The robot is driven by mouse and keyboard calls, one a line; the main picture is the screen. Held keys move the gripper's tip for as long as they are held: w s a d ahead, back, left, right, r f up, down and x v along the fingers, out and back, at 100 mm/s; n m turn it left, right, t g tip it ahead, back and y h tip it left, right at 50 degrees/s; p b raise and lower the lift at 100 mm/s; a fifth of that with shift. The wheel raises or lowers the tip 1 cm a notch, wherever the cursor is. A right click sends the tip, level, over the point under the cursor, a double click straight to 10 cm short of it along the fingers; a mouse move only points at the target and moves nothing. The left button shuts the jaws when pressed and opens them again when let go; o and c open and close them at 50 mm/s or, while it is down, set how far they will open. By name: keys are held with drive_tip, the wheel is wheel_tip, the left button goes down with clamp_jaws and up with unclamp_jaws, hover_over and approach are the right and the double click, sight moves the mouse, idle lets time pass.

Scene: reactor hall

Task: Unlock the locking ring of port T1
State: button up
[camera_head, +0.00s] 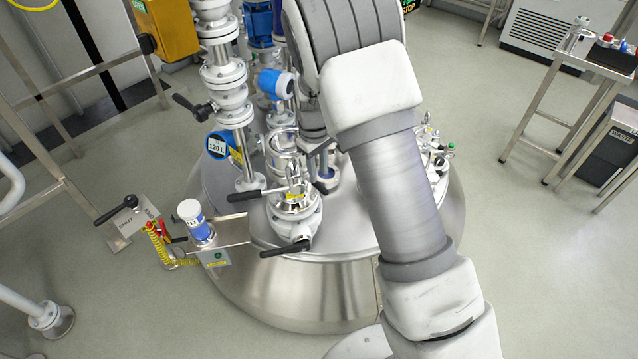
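A steel port assembly (293,203) stands on the front of the domed vessel lid (345,225). It has a flanged ring, a small yellow tag and two black-ended handles, one pointing left (245,195) and one at its lower front (286,249). I cannot read a T1 mark on any port, nor tell whether a ring is locked. Another fitting with clamps (436,152) shows partly behind my arm at right. My arm crosses the middle of the view. What looks like my gripper (319,160) points down behind the front port; its finger opening is unclear and nothing held is visible.
A white valve column (224,90) and a blue instrument (275,84) rise behind the port. A bracket with a blue-labelled canister (199,228) and yellow coiled cord (160,245) juts left. A steel table (590,55) stands far right.

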sight(319, 186)
drive_tip(key=shift+w+d+f+b, duration=0.1)
drive_tip(key=shift+f+b, duration=0.2)
drive_tip(key=shift+f, duration=2.05)
clamp_jaws()
